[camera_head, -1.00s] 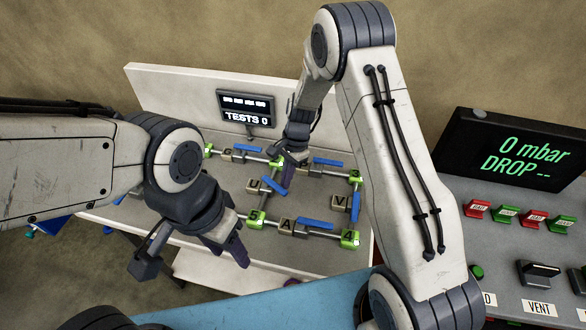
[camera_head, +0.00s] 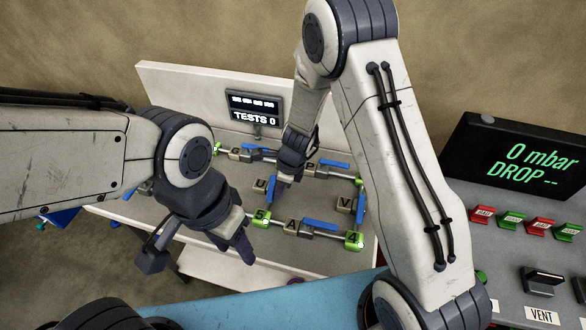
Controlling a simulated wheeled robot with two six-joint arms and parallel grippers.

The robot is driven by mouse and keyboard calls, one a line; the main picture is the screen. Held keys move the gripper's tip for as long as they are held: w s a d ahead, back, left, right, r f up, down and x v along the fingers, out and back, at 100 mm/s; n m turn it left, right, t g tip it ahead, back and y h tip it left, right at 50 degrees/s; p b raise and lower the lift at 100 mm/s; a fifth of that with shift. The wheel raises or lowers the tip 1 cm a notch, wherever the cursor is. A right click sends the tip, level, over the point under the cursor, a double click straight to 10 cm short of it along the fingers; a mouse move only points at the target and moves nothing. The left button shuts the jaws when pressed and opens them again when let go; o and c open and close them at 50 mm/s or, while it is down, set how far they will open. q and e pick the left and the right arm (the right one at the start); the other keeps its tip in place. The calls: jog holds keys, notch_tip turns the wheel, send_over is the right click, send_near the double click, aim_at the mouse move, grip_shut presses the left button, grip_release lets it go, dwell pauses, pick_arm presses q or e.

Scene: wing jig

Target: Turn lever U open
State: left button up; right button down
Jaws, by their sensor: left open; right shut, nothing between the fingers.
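Block U (camera_head: 260,185) sits on the left side of the pipe loop on the jig board. Its blue lever shows only as a sliver beside the block; the rest is hidden by my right gripper (camera_head: 281,188). That gripper is shut, fingertips down, just right of block U at the lever. I cannot tell whether it touches the lever. My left gripper (camera_head: 238,244) is open and empty, in front of and left of the green corner piece 5 (camera_head: 261,217).
Blocks G (camera_head: 235,153), P (camera_head: 309,169), V (camera_head: 345,204) and A (camera_head: 291,226) stand around the loop with blue levers nearby. A display (camera_head: 254,112) reads "TESTS 0". A control panel (camera_head: 517,250) with a screen (camera_head: 516,160) reading "0 mbar DROP --" stands at right.

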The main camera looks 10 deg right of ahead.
pick_arm(q)
jog(key=shift+r, duration=0.15)
pick_arm(e)
jog(key=shift+a, duration=0.5)
jog(key=shift+s+d+f, duration=0.1)
jog(key=shift+s+d, duration=0.15)
jog(key=shift+d, duration=0.2)
jog(key=d, duration=0.2)
jog(key=s+d+b, duration=0.1)
jog(key=shift+s+r, duration=0.1)
jog(key=shift+r, duration=0.2)
pick_arm(q)
jog(key=shift+s+d+r+p, duration=0.25)
jog(key=shift+d+r+p, duration=0.2)
jog(key=shift+p, duration=0.55)
pick_arm(e)
jog(key=v, duration=0.9)
jog(key=shift+s+r, duration=0.15)
jog(key=shift+r, duration=0.15)
